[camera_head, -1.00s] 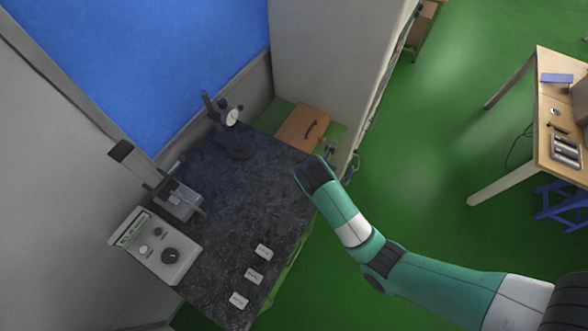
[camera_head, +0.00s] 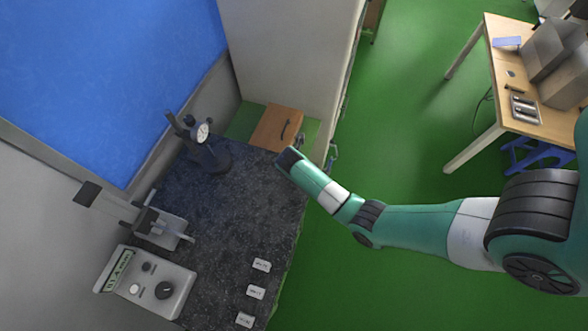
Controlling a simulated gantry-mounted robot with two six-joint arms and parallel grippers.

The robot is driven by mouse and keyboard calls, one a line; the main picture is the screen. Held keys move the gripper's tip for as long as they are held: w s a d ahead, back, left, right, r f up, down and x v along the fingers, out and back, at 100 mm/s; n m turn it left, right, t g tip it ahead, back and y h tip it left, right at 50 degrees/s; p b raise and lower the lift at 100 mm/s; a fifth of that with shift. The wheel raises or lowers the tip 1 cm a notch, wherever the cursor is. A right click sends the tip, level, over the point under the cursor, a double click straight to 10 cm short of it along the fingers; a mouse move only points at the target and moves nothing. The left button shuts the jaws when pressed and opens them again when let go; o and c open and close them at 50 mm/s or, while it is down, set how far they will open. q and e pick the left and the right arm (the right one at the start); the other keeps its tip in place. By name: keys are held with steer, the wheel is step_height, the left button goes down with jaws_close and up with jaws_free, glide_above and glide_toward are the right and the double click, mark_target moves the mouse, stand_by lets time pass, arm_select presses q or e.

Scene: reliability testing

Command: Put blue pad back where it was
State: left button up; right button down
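A flat blue pad-like thing (camera_head: 507,42) lies near the far left corner of the wooden table at the upper right; I cannot tell whether it is the task's pad. My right arm comes in from the right, and its dark wrist end is above the far right edge of the dark stone bench top (camera_head: 225,235). A small grey-blue shape (camera_head: 331,156) shows just beyond the wrist, too small to identify. My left gripper is not in view.
The bench carries a dial gauge stand (camera_head: 203,135), a clamp-like device (camera_head: 160,230), a control box (camera_head: 150,285) and labelled white blocks (camera_head: 257,292). A wooden case (camera_head: 277,128) lies behind it. The wooden table (camera_head: 470,85) stands right, with open green floor between.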

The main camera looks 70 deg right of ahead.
steer(key=shift+f, duration=0.25)
steer(key=shift+f, duration=0.1)
steer(key=shift+c, duration=2.3)
jaws_free()
steer(key=v, duration=1.2)
